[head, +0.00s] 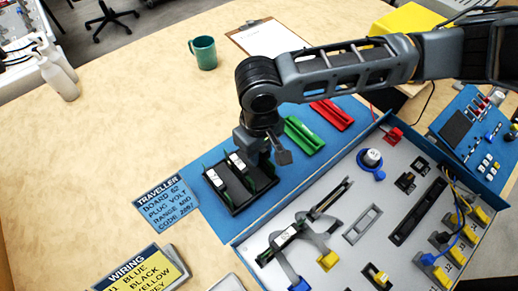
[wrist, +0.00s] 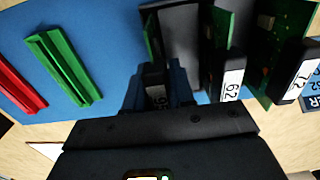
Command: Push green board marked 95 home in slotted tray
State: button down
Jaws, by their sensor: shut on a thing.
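My gripper (wrist: 157,90) is shut on the green board marked 95 (wrist: 150,35), gripping its dark, white-labelled end. The board stands at the left end of the dark slotted tray (wrist: 182,45) in the wrist view. I cannot tell how deep it sits in its slot. The boards marked 62 (wrist: 231,78) and 72 (wrist: 300,72) stand to its right in that view. In the head view my gripper (head: 263,155) is at the right end of the tray (head: 236,209) and hides most of the held board. The other two boards' white labels show to its left.
Green (head: 304,136) and red (head: 332,115) holders lie on the blue mat beyond the tray. The grey analyser panel (head: 340,250) with a raised blue edge is at right. A Traveller card (head: 166,202) lies left of the tray. A teal mug (head: 204,52) stands farther back.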

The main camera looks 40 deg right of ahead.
jog(key=shift+f, duration=0.15)
jog(key=c, duration=0.9)
grip_release()
jog(key=shift+o, duration=0.4)
jog(key=shift+o, duration=1.3)
jog(key=shift+r+p, duration=3.3)
jog(key=shift+r, duration=0.3)
